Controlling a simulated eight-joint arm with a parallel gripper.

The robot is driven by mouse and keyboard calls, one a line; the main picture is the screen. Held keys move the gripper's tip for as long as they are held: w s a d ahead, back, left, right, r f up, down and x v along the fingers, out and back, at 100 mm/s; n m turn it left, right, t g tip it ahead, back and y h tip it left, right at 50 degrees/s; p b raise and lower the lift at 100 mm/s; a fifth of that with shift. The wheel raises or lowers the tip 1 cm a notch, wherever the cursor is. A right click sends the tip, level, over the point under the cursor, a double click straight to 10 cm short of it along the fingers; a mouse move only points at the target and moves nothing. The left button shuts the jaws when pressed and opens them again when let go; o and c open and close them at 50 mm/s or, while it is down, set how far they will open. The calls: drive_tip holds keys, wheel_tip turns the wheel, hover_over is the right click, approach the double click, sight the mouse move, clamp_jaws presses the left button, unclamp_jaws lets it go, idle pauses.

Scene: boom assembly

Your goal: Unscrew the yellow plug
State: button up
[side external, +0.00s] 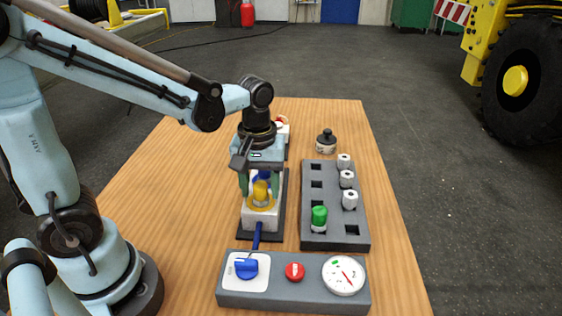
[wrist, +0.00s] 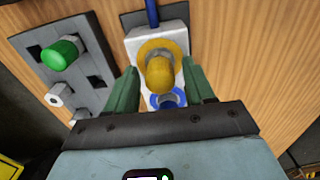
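The yellow plug (side external: 261,192) sits in a yellow ring on the front of a white block (side external: 262,218). In the wrist view the plug (wrist: 160,75) shows near the centre, with a blue ring (wrist: 167,99) partly in view below it. My gripper (side external: 260,186) is open above the block and around the plug. In the wrist view its two green fingers (wrist: 160,70) stand to the left and right of the plug, with visible gaps; they do not appear to touch it. The gripper's body hides part of the block.
A grey rack (side external: 334,243) to the right holds a green plug (side external: 319,215) and several white pieces. A dark-capped jar (side external: 326,141) stands behind it. A grey panel (side external: 292,296) with a blue handle, red knob and gauge lies in front. Bare wood shows left of the block.

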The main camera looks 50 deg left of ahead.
clamp_jaws()
drive_tip(key=n, duration=0.5)
drive_tip(key=shift+n, duration=0.4)
drive_tip(key=n, duration=0.6)
drive_tip(key=shift+r, duration=0.1)
drive_tip(key=n, duration=1.2)
drive_tip(key=shift+r, duration=0.1)
unclamp_jaws()
